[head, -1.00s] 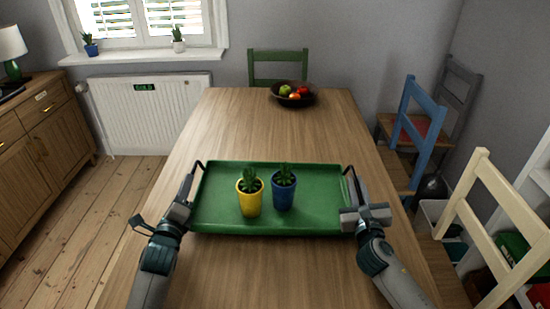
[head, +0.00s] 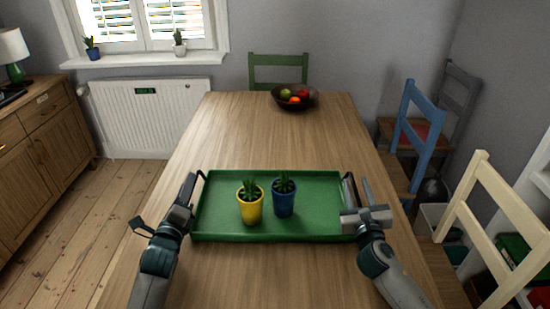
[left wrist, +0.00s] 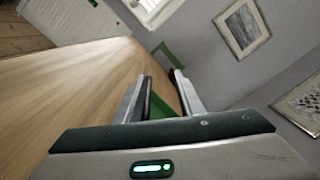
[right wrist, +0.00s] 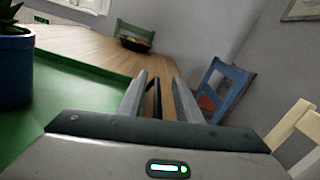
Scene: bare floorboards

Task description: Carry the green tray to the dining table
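The green tray (head: 315,225) lies level on the near part of the wooden dining table (head: 300,135), apparently resting on it. A yellow pot (head: 250,209) and a blue pot (head: 284,202), each with a small plant, stand upright on it. My left gripper (head: 190,189) is at the tray's left handle; in the left wrist view its fingers (left wrist: 160,100) are apart, with green tray between them. My right gripper (head: 358,193) is at the right handle; in the right wrist view its fingers (right wrist: 158,98) are apart, with the dark handle (right wrist: 153,100) between them.
A fruit bowl (head: 295,98) stands at the table's far end, before a green chair (head: 278,68). A blue chair (head: 420,130) and a cream chair (head: 490,220) are on the right. The tabletop between tray and bowl is clear.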

